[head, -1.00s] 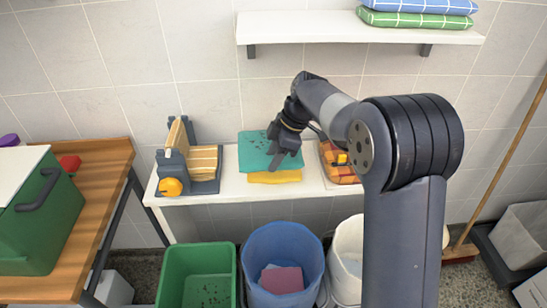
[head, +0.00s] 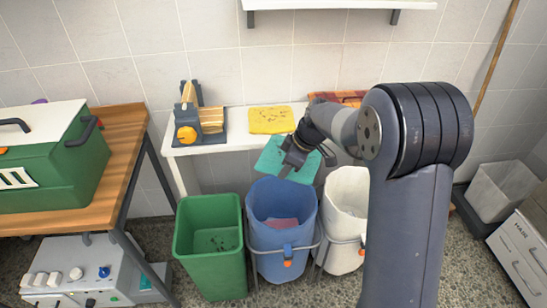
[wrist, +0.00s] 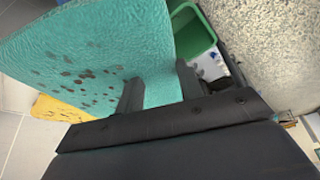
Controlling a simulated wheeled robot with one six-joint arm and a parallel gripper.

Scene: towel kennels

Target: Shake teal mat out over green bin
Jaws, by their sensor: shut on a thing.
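The teal mat (head: 274,160) is held by my gripper (head: 298,160), which is shut on its edge. It hangs in front of the white shelf, above the blue bin. In the wrist view the teal mat (wrist: 95,55) fills the upper left, with dark specks scattered over its surface, and my gripper (wrist: 155,92) has it between the fingers. The green bin (head: 209,262) stands on the floor to the left of the blue bin, with dark specks inside. Part of the green bin also shows in the wrist view (wrist: 190,30). The mat is not over it.
A blue bin (head: 285,240) holding a pinkish cloth and a white bin (head: 345,215) stand right of the green one. A yellow cloth (head: 270,120) and a wooden-slatted device (head: 200,118) lie on the shelf. A wooden table (head: 125,150) with a green box is left.

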